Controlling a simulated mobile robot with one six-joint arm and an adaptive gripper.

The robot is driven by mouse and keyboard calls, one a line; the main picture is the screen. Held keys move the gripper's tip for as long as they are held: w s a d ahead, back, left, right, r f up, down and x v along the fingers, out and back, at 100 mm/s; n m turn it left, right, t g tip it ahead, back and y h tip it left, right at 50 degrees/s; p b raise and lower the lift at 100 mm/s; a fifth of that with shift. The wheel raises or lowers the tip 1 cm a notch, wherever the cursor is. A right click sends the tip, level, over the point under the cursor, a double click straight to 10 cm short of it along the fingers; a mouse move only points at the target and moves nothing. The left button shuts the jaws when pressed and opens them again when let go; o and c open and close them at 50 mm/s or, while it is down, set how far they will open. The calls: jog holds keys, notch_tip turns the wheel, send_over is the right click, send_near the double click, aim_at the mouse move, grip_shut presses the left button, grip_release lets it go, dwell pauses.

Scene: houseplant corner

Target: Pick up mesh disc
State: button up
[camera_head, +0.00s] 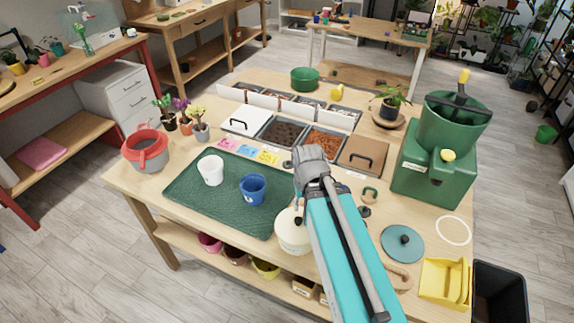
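A thin pale ring (454,230) lies flat on the right side of the wooden table, with wood colour showing through its middle. It may be the mesh disc, but no mesh can be made out at this size. My arm reaches in from the bottom of the view, and its wrist is bent down near the table's middle. My gripper (298,212) is mostly hidden by my arm, above or beside a cream round pot. Its fingers do not show clearly. The ring lies well to the right of my gripper, apart from it.
A teal lid with a knob (403,243) and a yellow holder (446,281) lie near the ring. A green machine (432,172) stands behind it. A green tray (222,203) bears a white pot (210,170) and a blue pot (253,189). A cream pot (293,236) stands near my gripper.

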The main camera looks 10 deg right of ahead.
jog(key=w+d+r+n+t+y, duration=0.1)
jog(key=w+n, duration=0.2)
jog(key=w, duration=0.5)
jog(key=w+d+r+n+t+y+p, duration=0.1)
jog(key=w+n, duration=0.3)
jog(key=w, duration=0.5)
jog(key=w+d+r+n+y+p, duration=0.1)
jog(key=w+d+r+n, duration=0.1)
jog(key=w, duration=0.6)
jog(key=shift+w+d+n+t+y, duration=0.25)
jog(key=shift+d+n+t+y, duration=0.15)
jog(key=shift+d+n, duration=0.45)
jog(key=shift+a+f, duration=0.1)
jog(key=b, duration=0.6)
send_over(289, 161)
jog(key=s+d, duration=0.2)
notch_tip(289, 161, down, 6)
jog(key=shift+d+f, duration=0.15)
jog(key=shift+b+x, duration=0.75)
jog(key=shift+x, duration=0.15)
jog(key=shift+w, duration=0.1)
jog(key=shift+b+x, duration=2.4)
jog(key=shift+x, duration=0.15)
